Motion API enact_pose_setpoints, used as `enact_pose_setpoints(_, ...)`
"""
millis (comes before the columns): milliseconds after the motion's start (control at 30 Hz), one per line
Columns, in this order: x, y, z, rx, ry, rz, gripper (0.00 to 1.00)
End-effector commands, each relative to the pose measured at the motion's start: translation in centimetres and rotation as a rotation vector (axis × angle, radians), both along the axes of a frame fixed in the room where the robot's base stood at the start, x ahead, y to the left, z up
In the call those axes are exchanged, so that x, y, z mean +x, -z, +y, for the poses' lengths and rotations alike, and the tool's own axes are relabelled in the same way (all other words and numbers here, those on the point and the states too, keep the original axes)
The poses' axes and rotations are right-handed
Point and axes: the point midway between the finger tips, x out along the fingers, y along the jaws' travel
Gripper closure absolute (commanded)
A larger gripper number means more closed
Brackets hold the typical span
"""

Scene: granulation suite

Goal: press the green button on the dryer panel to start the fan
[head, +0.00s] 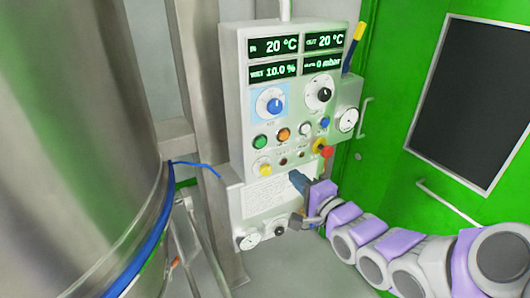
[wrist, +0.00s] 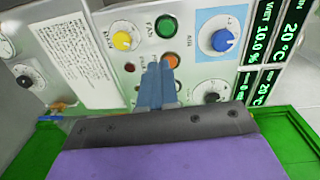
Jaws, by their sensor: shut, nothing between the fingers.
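The dryer panel (head: 240,52) is a pale box with displays, dials and buttons. The round green button (head: 260,142) sits at the left end of its button row. In the wrist view the green button (wrist: 166,26), by a "FAN" label, shows fully, above my fingertips. My gripper (head: 293,175) is shut and empty, its blue-grey fingers pointing at the panel, below and right of the green button in the head view. In the wrist view my gripper (wrist: 160,66) overlaps the edge of the orange button (wrist: 171,61). I see no contact with the green button; the exact gap is unclear.
A yellow knob (head: 264,169) lies below the green button. A red emergency stop (head: 327,152) is at the panel's lower right. A blue-backed dial (head: 270,102) is above. A large steel vessel (head: 80,130) fills the left; a green door (head: 400,120) is at right.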

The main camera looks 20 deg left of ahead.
Motion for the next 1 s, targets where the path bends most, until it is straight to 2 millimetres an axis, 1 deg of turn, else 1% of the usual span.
enact_pose_setpoints(133, -0.1, -0.5, 0.4, 0.053, -0.015, 0.002, 1.00)
enact_pose_setpoints(533, 0.0, -0.6, 0.6, 0.054, -0.015, 0.003, 1.00)
enact_pose_setpoints(767, 0.6, -0.7, 1.1, 0.050, -0.011, 0.012, 1.00)
enact_pose_setpoints(1000, 1.3, -0.9, 2.0, 0.051, -0.013, 0.008, 1.00)
